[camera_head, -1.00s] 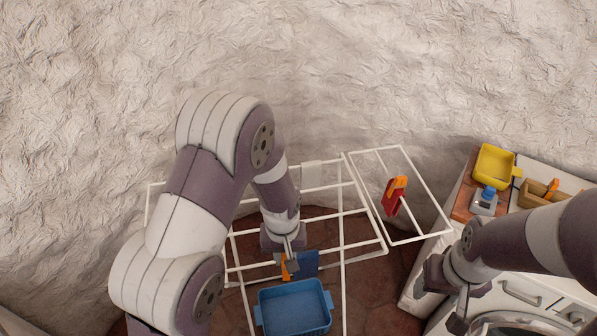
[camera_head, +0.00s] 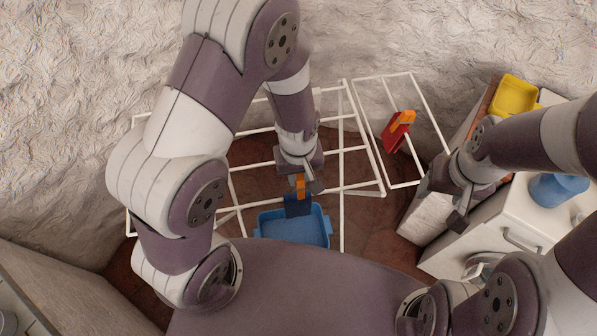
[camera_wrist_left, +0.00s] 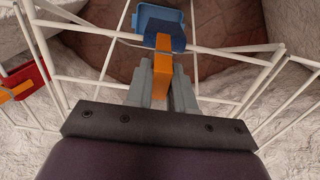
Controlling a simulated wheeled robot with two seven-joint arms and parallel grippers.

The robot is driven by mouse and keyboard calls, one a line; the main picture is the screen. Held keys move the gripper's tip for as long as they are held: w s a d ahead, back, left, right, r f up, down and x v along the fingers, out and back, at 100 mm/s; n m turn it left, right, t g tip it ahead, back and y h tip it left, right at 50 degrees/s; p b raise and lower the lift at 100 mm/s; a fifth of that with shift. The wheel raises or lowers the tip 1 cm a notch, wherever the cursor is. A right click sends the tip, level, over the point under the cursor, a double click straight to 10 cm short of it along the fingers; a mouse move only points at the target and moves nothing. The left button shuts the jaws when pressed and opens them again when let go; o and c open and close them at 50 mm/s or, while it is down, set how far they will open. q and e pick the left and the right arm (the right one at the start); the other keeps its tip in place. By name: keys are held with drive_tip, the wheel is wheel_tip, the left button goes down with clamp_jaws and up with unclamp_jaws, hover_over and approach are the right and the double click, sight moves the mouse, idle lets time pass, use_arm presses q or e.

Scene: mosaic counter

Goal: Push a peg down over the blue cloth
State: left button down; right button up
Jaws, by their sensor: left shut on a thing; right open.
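The dark blue cloth (camera_head: 297,207) hangs at the white drying rack (camera_head: 345,150), and it also shows in the left wrist view (camera_wrist_left: 168,28). An orange peg (camera_wrist_left: 161,78) is between the fingers of my left gripper (camera_wrist_left: 162,88), its far end at the cloth. The peg (camera_head: 300,186) sits at the cloth's top edge in the head view; I cannot tell how far down over the cloth it reaches. My left gripper (camera_head: 304,181) is shut on the peg. My right gripper (camera_head: 452,205) is open and empty, right of the rack.
A red cloth (camera_head: 395,135) with an orange peg (camera_head: 406,117) hangs on the rack's right wing. A blue basket (camera_head: 322,232) stands on the floor below the blue cloth. A white washing machine (camera_head: 500,245) with a blue item (camera_head: 556,188) and a yellow tub (camera_head: 514,96) are at the right.

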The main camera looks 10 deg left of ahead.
use_arm(q)
drive_tip(key=shift+s+a+f+b, duration=0.15)
drive_tip(key=shift+s+f+b, duration=0.05)
drive_tip(key=shift+f+b, duration=0.25)
drive_tip(key=shift+s+a+f+b, duration=0.15)
drive_tip(key=shift+f+b, duration=0.2)
drive_tip(key=shift+f, duration=0.2)
wheel_tip(320, 180, down, 2)
drive_tip(key=shift+w+d+f+b, duration=0.1)
drive_tip(key=shift+f+b, duration=0.05)
drive_tip(key=shift+b, duration=1.05)
drive_tip(key=shift+f, duration=0.4)
drive_tip(key=shift+f+b, duration=0.3)
drive_tip(key=shift+b, duration=0.15)
drive_tip(key=shift+f, duration=0.4)
